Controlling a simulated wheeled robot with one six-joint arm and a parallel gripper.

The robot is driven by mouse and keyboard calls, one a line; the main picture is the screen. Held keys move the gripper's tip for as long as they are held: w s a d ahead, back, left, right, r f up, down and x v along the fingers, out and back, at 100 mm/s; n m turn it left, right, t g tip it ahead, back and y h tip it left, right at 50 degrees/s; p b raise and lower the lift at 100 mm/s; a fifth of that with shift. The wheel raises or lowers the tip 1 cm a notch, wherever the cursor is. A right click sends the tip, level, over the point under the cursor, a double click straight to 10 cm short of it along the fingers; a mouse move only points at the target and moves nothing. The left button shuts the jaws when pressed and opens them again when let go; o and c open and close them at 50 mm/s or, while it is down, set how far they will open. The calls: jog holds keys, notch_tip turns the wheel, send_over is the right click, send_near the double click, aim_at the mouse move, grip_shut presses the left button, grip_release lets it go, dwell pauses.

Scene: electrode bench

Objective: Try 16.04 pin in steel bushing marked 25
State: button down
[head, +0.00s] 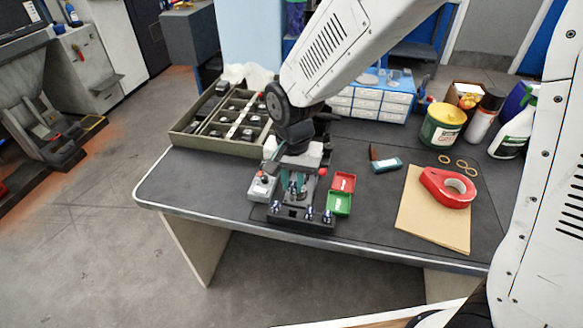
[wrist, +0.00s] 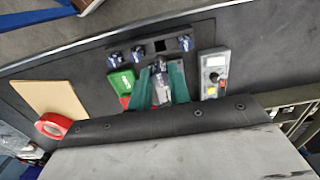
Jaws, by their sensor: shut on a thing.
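My gripper (head: 297,188) is low over the front of the bench. In the wrist view its two teal fingers (wrist: 161,84) are closed around a small grey metal piece (wrist: 160,68), which looks like a pin; no marking is readable. A dark rack (head: 288,217) lies at the bench's front edge, just beyond the fingertips in the wrist view. It holds several metallic pieces with blue tints (wrist: 138,53) and has one empty square slot (wrist: 160,45). I cannot make out a bushing marked 25; the fingers and arm hide part of this area.
A grey box with a knob (head: 262,187) stands left of my gripper; red (head: 344,181) and green (head: 338,204) trays stand right. A compartment crate (head: 178,134) sits back left. Cardboard (head: 420,228) with red tape (head: 430,184) lies right. Bottles and a drawer cabinet stand behind.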

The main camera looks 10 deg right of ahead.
aim_at(293, 199)
jog(key=shift+f, duration=2.4)
jog(key=shift+f, duration=1.8)
jog(key=c, duration=1.2)
grip_release()
jog(key=shift+c, duration=0.2)
